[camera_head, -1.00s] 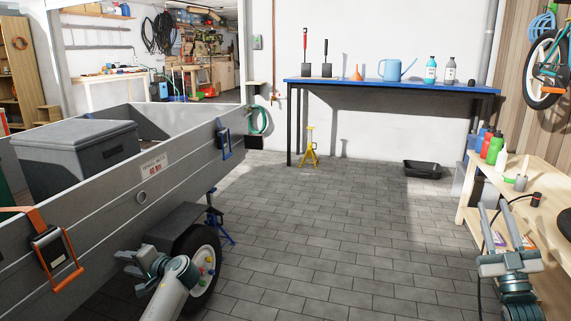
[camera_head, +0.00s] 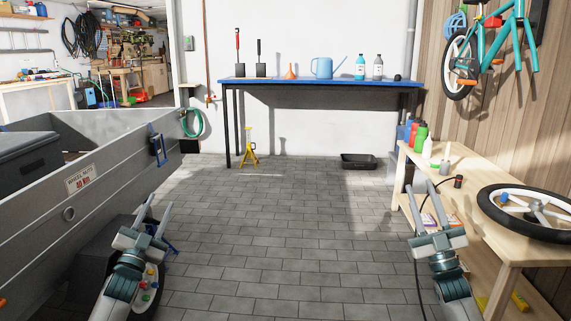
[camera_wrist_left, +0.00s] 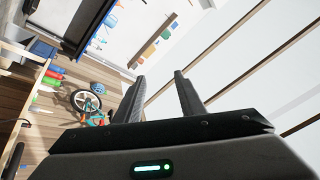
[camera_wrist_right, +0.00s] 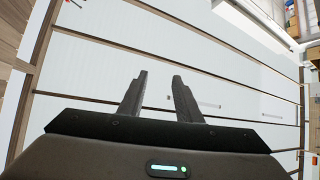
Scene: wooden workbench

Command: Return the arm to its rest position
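My left gripper (camera_head: 155,217) is raised in front of the grey trailer's right end, fingers pointing up and apart. In the left wrist view its two fingers (camera_wrist_left: 160,98) are spread with nothing between them. My right gripper (camera_head: 424,207) is raised beside the left edge of the wooden workbench, fingers pointing up and apart. In the right wrist view its fingers (camera_wrist_right: 158,98) are spread and empty. Neither gripper visibly holds anything.
The grey trailer (camera_head: 40,225) stands at the left. The wooden workbench (camera_head: 450,190) at the right bears bottles and a bicycle wheel (camera_head: 530,212). A blue-topped table (camera_head: 330,82), a yellow stand (camera_head: 248,148) and a black tray (camera_head: 358,161) are at the back. The paved floor (camera_head: 290,240) between is clear.

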